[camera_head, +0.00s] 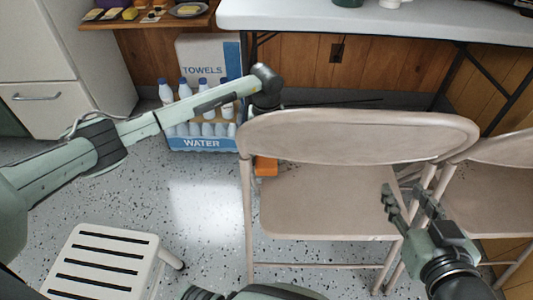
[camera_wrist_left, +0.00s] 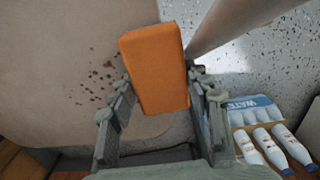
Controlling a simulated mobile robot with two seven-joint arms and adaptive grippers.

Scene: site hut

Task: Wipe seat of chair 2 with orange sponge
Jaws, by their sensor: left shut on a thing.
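An orange sponge (camera_head: 266,166) shows below the backrest of the middle beige folding chair (camera_head: 355,135), at the left edge of its seat (camera_head: 325,200). In the left wrist view the sponge (camera_wrist_left: 155,65) sits between the fingers of my left gripper (camera_wrist_left: 160,85), which is shut on it. Dark brown spots (camera_wrist_left: 105,75) mark the seat (camera_wrist_left: 60,60) beside the sponge. Whether the sponge touches the seat is unclear. In the head view the backrest hides my left fingers. My right gripper (camera_head: 411,195) is open and empty, in front of the middle chair's right side. No chair number is readable.
A second folding chair (camera_head: 505,150) stands close at the right. A white table (camera_head: 400,22) is behind the chairs. A pack of water bottles (camera_head: 200,143) and a towels box (camera_head: 207,48) stand behind the left arm. A slatted stool (camera_head: 105,262) is at front left.

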